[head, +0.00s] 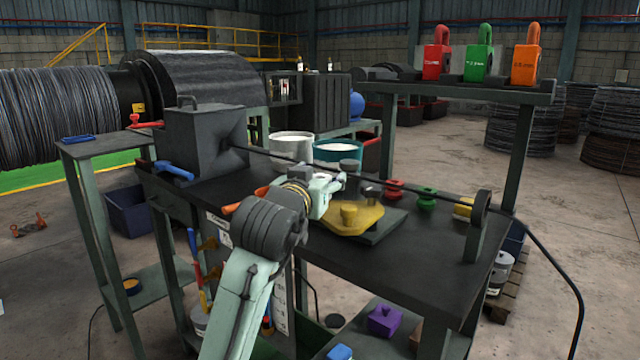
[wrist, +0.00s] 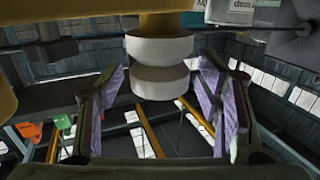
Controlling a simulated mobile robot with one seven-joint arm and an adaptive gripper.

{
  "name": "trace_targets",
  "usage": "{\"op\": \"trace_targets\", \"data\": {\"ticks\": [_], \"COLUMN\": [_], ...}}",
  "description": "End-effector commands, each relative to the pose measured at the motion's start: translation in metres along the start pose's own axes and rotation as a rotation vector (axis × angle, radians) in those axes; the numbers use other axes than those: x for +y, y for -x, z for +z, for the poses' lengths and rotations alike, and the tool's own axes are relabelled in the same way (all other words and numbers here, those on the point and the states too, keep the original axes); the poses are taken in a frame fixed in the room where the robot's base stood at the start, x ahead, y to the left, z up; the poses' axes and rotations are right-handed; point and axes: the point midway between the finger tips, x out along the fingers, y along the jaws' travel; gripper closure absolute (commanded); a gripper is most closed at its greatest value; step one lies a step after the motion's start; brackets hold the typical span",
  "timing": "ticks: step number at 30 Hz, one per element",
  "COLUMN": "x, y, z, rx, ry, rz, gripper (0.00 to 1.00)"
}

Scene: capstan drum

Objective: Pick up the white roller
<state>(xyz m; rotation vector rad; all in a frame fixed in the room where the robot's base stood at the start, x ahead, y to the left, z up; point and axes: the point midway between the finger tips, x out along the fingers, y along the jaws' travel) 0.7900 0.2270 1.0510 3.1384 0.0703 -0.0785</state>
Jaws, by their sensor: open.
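The white roller (wrist: 160,62), pale with a groove around its middle, shows at the upper middle of the wrist view, under a yellow part. My gripper (wrist: 162,92) is open, its lilac-padded fingers on either side of the roller in that view. Gaps show between the pads and the roller, so I see no grip on it. In the head view my gripper (head: 328,192) is over the bench, beside the yellow plate (head: 345,222). There the roller is hard to make out, being small and partly hidden by my gripper.
Red (head: 394,189), green (head: 427,199) and yellow (head: 463,208) rollers stand at the right. White (head: 292,146) and teal (head: 338,151) buckets stand behind. The bench front right is clear.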

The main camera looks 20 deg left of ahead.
Motion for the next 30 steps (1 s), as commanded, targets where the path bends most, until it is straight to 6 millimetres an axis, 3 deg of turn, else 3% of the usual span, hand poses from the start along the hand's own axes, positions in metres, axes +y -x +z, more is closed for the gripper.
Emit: {"op": "trace_targets", "data": {"ticks": [7,30], "x": [0.0002,0.0002], "y": [-0.0015,-0.0012], "z": [0.0003,0.0003], "rx": [0.000,0.000], "ry": [0.000,0.000], "rz": [0.000,0.000], "gripper": [0.41,0.93]}}
